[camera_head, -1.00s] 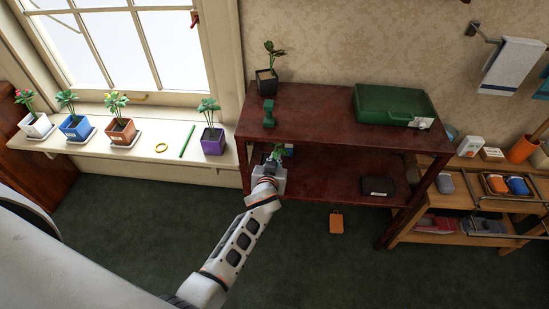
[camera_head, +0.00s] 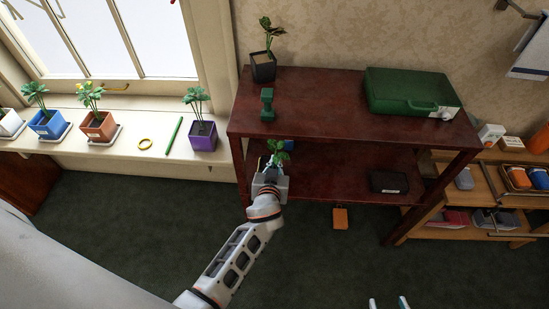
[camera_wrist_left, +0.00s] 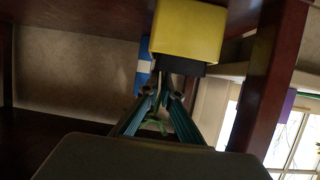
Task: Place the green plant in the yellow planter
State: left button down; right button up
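The green plant (camera_head: 279,152) shows its leaves just above my left gripper (camera_head: 268,169), under the upper board of the dark red shelf. The left wrist view is upside down; the yellow planter (camera_wrist_left: 190,30) stands straight ahead there, with a dark band (camera_wrist_left: 180,69) at its lower picture edge. My left fingers (camera_wrist_left: 165,92) are close together at that band, and green leaves (camera_wrist_left: 156,126) show between them. They appear shut on the plant's stem. Whether the plant touches the planter is unclear. My right gripper (camera_head: 387,303) shows only two separated fingertips at the bottom edge.
The dark red shelf (camera_head: 330,105) bears a green case (camera_head: 400,92), a dark potted plant (camera_head: 264,67) and a green object (camera_head: 267,104) on top. A black box (camera_head: 388,182) lies on its lower board. Potted plants line the windowsill at left.

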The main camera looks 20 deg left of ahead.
pick_arm(q)
jog(key=shift+d, duration=0.1)
jog(key=c, duration=2.3)
grip_release()
